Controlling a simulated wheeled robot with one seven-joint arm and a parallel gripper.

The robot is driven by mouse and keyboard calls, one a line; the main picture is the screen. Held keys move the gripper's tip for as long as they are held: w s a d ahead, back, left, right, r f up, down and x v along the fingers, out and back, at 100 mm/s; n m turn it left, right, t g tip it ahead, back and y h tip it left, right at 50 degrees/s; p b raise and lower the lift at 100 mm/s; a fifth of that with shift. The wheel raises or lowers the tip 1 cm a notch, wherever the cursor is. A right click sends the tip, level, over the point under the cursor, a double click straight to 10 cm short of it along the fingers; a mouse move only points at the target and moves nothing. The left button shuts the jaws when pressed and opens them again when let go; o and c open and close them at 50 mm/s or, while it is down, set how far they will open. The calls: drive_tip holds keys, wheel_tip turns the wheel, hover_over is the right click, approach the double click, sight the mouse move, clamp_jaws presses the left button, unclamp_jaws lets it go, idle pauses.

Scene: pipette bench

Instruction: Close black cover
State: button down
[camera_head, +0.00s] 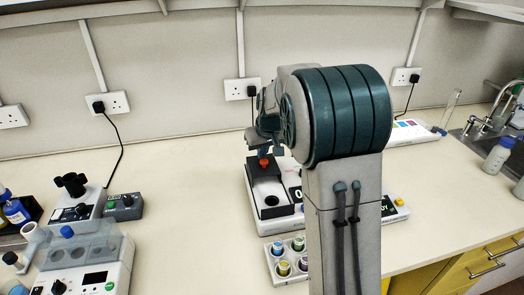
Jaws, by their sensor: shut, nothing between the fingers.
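A white bench device (270,226) with a dark display stands in the middle of the bench, partly hidden behind my arm. My gripper (264,152) is shut and empty, just above and behind the red knob. Whether it touches the cover cannot be told.
A white rack (290,262) with several coloured-cap vials stands in front of the device. A sink with a tap (490,118) is at the right. The bench left of the device is clear.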

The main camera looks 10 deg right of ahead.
drive_tip(key=s+b, duration=0.4)
drive_tip(key=s, duration=0.8)
drive_tip(key=shift+f, duration=0.1)
drive_tip(key=a+v, duration=0.1)
drive_tip(key=v, duration=1.3)
drive_tip(key=shift+m+g+h, duration=0.3)
drive_tip(key=shift+m+g, duration=0.2)
drive_tip(key=shift+m, duration=0.4)
drive_tip(key=s+f, duration=1.3)
drive_tip(key=s, duration=0.1)
drive_tip(key=shift+s+a+f, duration=0.15)
drive_tip(key=shift+a+f, duration=0.1)
drive_tip(key=shift+f, duration=0.15)
drive_tip(key=shift+s+f, duration=0.4)
